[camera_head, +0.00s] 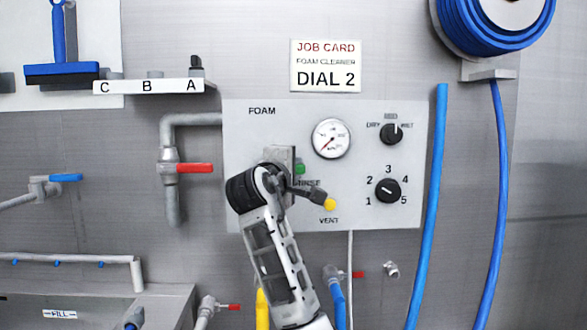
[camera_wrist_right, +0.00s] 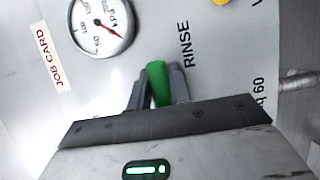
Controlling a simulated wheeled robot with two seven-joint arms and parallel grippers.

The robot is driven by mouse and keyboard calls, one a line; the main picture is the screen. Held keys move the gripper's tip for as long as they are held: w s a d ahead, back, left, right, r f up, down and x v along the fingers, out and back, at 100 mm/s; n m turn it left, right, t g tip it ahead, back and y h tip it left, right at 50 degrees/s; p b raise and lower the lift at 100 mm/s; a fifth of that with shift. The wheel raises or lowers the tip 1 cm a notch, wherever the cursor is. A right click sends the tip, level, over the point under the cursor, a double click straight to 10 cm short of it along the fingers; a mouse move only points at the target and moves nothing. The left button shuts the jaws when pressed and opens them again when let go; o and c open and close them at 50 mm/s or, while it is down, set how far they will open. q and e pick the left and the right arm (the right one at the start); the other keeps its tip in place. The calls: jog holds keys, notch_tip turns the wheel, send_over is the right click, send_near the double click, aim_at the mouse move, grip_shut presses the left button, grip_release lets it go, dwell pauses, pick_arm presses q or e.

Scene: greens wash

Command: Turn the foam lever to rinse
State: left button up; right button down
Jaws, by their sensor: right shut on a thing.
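My right gripper (camera_head: 294,168) is at the foam panel (camera_head: 400,112), beside the word RINSE. In the right wrist view its two dark fingers (camera_wrist_right: 157,92) are shut on a green lever handle (camera_wrist_right: 156,78). The green handle tip (camera_head: 300,169) also shows in the head view, just above RINSE. My gripper and wrist hide the lever's base. A yellow knob (camera_head: 330,205) on a dark stem sits lower right, above the word VENT; it also shows at the top of the right wrist view (camera_wrist_right: 220,2). My left gripper is not in view.
A pressure gauge (camera_head: 332,138) and two black dials (camera_head: 391,134) (camera_head: 388,190) are on the panel right of my gripper. A red-handled valve (camera_head: 195,168) is on the pipe at left. Blue hoses (camera_head: 429,200) hang at right. A job card (camera_head: 325,66) reads DIAL 2.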

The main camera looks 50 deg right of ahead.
jog(key=c, duration=1.3)
grip_release()
jog(key=b+v, duration=0.2)
jog(key=v, duration=1.4)
jog(key=shift+d, duration=0.1)
